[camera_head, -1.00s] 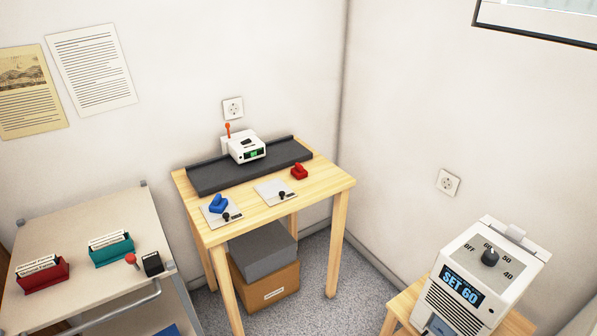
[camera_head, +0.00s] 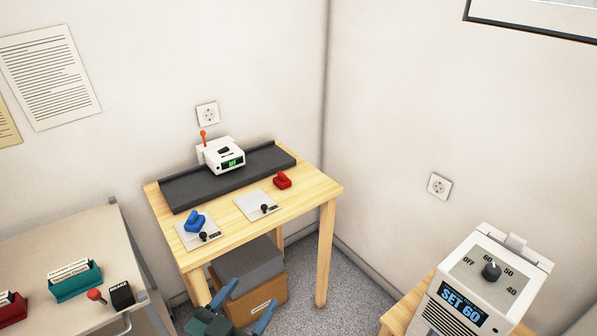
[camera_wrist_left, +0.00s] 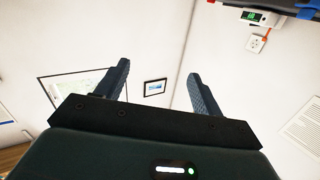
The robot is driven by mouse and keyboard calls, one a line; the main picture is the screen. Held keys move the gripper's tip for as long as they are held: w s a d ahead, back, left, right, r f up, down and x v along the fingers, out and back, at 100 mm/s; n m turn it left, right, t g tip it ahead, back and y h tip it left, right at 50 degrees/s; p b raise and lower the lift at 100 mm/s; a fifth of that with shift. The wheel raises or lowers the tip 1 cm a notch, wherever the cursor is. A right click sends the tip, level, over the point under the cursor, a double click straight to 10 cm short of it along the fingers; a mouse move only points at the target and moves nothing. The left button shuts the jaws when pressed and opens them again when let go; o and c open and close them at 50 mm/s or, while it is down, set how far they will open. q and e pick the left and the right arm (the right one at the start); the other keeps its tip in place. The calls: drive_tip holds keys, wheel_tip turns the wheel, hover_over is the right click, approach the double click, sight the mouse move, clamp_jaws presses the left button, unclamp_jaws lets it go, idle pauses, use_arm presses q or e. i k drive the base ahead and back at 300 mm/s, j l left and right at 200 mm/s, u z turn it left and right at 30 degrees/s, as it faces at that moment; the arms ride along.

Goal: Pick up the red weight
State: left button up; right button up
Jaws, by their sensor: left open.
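The red weight (camera_head: 282,180) sits on the wooden table (camera_head: 317,192), near its right end, just in front of the dark grey tray strip. The blue weight (camera_head: 195,221) sits on a light plate at the table's front left. My left gripper (camera_head: 245,303) is low in the head view, in front of the table and below its top, well apart from the red weight. My right gripper is not in view.
A white device (camera_head: 221,155) with a green display stands on the grey strip (camera_head: 190,191). Boxes (camera_head: 263,302) lie under the table. A cart (camera_head: 75,236) with file holders is at left, and a dial machine (camera_head: 482,285) stands at right. Floor shows between table and machine.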

sight(281, 181)
drive_tip(key=i+j+z, duration=0.25)
drive_tip(key=i, duration=0.2)
drive_tip(key=i+j+z, duration=0.2)
drive_tip(key=i, duration=0.3)
drive_tip(key=i+j+z, duration=0.25)
drive_tip(key=i, duration=0.15)
